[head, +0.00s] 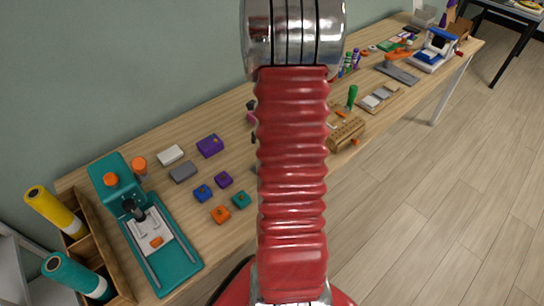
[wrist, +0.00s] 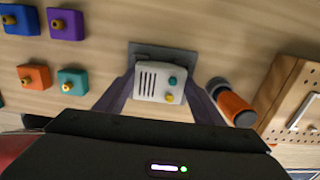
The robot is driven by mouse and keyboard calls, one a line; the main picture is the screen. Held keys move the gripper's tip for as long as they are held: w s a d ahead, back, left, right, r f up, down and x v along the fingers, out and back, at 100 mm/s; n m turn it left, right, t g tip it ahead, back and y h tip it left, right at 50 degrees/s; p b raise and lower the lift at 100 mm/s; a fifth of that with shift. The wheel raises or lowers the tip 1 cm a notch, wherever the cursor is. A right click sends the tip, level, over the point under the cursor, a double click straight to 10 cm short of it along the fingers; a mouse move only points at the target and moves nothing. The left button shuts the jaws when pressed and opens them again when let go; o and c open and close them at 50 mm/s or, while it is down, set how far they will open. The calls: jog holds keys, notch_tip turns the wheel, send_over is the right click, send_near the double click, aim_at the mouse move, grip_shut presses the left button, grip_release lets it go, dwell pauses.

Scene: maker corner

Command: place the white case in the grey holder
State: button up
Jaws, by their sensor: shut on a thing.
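The grey holder (wrist: 142,48) shows as a dark grey edge behind the upper part of the case. The case hides most of the holder, and I cannot tell whether they touch. In the head view my arm hides the gripper and the case.
An orange and dark cylinder (wrist: 232,104) lies close to the right finger, beside a wooden pegboard (wrist: 290,95). Small knobbed blocks, such as a teal one (wrist: 72,82), stand to the left. A teal press (head: 185,262) stands at the table's near left. Bare wood surrounds the holder.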

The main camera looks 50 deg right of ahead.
jog(key=shift+f, duration=0.1)
jog(key=o, duration=1.2)
notch_tip(320, 180, up, 12)
jog(key=shift+s, duration=0.15)
dwell(0.8)
